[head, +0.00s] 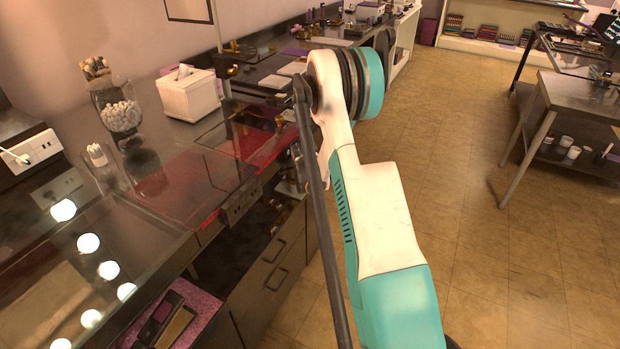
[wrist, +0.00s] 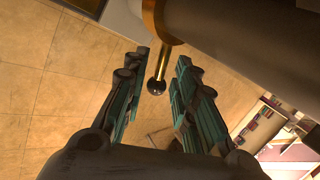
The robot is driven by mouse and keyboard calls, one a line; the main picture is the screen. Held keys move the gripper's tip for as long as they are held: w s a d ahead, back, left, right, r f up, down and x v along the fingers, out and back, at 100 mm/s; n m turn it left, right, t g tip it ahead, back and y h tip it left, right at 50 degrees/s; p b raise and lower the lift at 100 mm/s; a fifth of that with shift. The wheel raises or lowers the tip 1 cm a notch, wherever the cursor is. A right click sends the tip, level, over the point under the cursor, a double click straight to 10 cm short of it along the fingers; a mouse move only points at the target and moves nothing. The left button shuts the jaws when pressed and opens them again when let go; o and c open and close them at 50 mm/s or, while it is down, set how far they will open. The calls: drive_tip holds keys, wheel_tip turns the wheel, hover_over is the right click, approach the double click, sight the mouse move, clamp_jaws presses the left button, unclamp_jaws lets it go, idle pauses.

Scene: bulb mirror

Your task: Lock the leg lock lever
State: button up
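In the wrist view, a thin brass lever with a black ball knob (wrist: 157,84) hangs from a brass collar under a large dark part. I take it to be the leg lock lever. My gripper (wrist: 160,62) is open, with one teal-padded finger on each side of the lever in the picture. A gap shows between the knob and both fingers, so neither appears to touch it. How deep the lever sits between the fingers is hard to tell. In the head view my arm hides most of the gripper, and I cannot make out the lever there.
A dark counter with a glass top (head: 150,190) runs along the left, holding a tissue box (head: 188,95) and a jar of cotton balls (head: 120,112). Lit bulbs (head: 88,243) line the lower left. A metal table (head: 585,95) stands right. The tiled floor (head: 460,120) between is clear.

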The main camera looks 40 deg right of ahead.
drive_tip(key=s+a+r, duration=0.2)
drive_tip(key=s+a, duration=0.7)
drive_tip(key=a, duration=0.1)
drive_tip(key=shift+s+r, duration=0.2)
idle(0.3)
